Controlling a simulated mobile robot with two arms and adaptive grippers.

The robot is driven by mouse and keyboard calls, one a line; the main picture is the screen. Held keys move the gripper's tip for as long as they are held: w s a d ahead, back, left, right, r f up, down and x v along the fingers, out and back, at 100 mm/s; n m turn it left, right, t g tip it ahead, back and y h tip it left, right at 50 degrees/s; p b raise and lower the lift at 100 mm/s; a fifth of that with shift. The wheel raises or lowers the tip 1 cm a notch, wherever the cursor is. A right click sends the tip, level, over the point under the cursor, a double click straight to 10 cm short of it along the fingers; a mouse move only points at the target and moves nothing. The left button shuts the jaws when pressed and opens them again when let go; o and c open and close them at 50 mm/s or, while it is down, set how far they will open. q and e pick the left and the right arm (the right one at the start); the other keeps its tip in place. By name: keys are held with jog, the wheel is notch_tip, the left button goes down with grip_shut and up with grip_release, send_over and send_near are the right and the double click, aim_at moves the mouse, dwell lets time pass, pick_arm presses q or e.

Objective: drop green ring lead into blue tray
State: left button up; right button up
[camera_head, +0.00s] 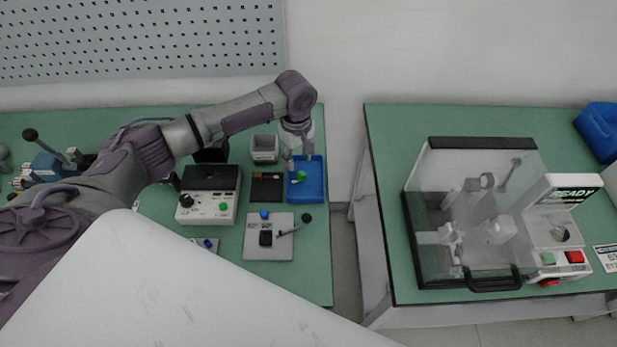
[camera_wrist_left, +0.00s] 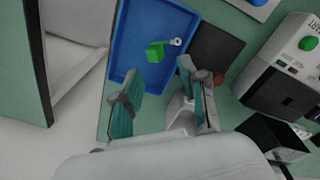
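The green ring lead (camera_wrist_left: 156,52) lies in the blue tray (camera_wrist_left: 122,48), with a bright green block-like part and a small pale ring end beside it. In the head view the green ring lead (camera_head: 300,175) shows as a small green spot in the blue tray (camera_head: 313,190). My left gripper (camera_head: 301,166) is over the tray. In the left wrist view my left gripper (camera_wrist_left: 158,82) has its two fingers wide apart, with nothing between the tips and the lead apart from them. My right gripper is not in view.
A dark flat pad (camera_wrist_left: 216,50) lies next to the tray. A white tester box (camera_head: 208,207) with a green button and a grey plate with a small lever (camera_head: 270,245) stand nearby. A second table (camera_head: 385,200) on the right, across a gap, bears a clear-covered machine (camera_head: 480,215).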

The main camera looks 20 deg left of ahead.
pick_arm(q)
jog(key=shift+r, duration=0.45)
notch_tip(320, 180, up, 11)
dwell(0.3)
dwell(0.4)
